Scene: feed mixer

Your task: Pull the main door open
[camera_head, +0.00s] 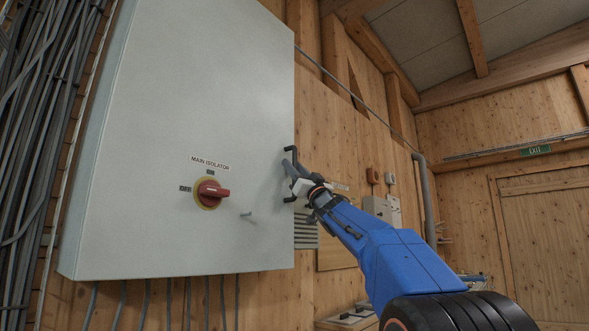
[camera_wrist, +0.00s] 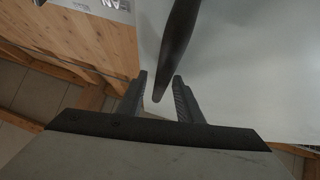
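The main door (camera_head: 200,110) is the large pale grey front of a wall cabinet and looks shut, with no gap showing. A black bar handle (camera_head: 290,160) stands near its right edge. My gripper (camera_head: 290,172) is at the handle. In the wrist view, the handle (camera_wrist: 178,45) is a dark bar whose end reaches between the two fingertips of my open gripper (camera_wrist: 160,80). Gaps show on both sides of the bar, so the fingers do not appear closed on it. The door surface (camera_wrist: 245,75) lies behind it.
A red rotary switch (camera_head: 210,194) labelled MAIN ISOLATOR is on the door, its grip roughly level. A small grey peg (camera_head: 246,214) sticks out beside it. Dark cables (camera_head: 40,110) run along the left wall. Small wall boxes (camera_head: 382,208) are to the right.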

